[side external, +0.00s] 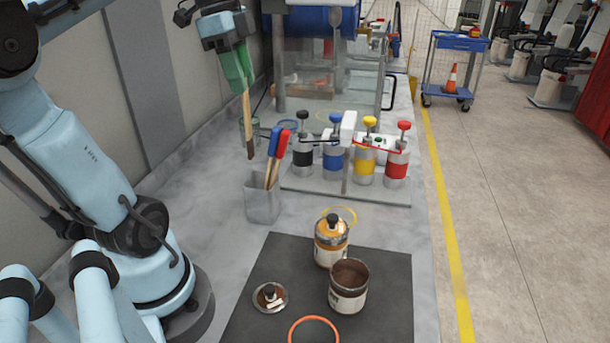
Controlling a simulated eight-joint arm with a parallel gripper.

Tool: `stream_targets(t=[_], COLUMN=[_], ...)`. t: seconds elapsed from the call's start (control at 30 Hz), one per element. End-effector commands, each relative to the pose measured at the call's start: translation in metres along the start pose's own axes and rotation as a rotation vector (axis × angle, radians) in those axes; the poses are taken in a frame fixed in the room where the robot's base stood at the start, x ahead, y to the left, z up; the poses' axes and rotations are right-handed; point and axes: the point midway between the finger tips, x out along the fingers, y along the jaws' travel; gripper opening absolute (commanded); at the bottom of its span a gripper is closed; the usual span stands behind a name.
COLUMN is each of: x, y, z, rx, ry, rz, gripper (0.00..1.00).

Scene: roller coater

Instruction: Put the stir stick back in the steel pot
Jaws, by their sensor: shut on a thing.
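My gripper (243,82), with green fingers, is shut on the stir stick (247,118) in the side external view. The stick is a thin wooden strip with a dark brown lower end, hanging nearly upright. Its upper part is hidden between the fingers. A grey steel pot (262,205) stands on the bench, lower and a little to the right in the picture. It holds a blue-handled tool (274,142) and a red-handled tool (282,144).
Behind the pot stands a rack of colour canisters (333,158) with coloured knobs. A dark mat (385,290) in front carries an orange-and-white bottle (331,243), an open tin of brown paint (348,290) and a round lid (270,298). The bench left of the pot is clear.

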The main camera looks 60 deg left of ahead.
Motion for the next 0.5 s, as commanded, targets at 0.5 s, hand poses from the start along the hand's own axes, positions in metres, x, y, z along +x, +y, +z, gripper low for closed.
stream_targets(t=[0.5], x=[0.015], y=[0.0], z=[0.004], rx=[0.0], ry=[0.001], rz=[0.0], gripper=[0.0])
